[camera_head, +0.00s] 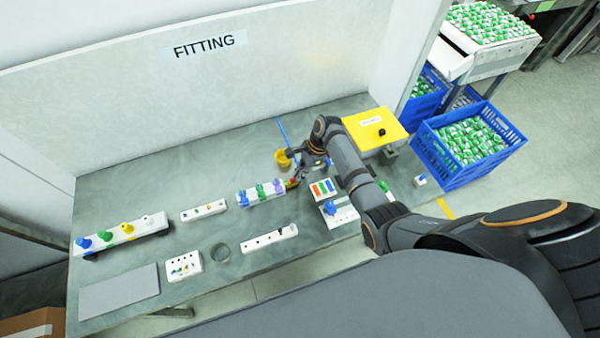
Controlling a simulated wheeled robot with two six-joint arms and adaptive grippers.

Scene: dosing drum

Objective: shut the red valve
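The valve row is a white block (252,197) near the middle of the bench, carrying blue, green and purple handles. A small red handle (291,183) shows at its right end, partly hidden by my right gripper. My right gripper (298,176) reaches over the bench from the right and points down at the red handle. Its fingertips are at or very close to the handle; I cannot tell whether they touch it. The fingers are too small and dark to show whether they are open or shut. My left gripper is out of view.
A yellow box (372,128) with a black knob stands right of my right arm. A yellow cup (282,159) sits behind the gripper. White holders with coloured parts (122,233) stand at left. A grey mat (120,294) lies front left. Blue crates (470,143) stand beyond the bench.

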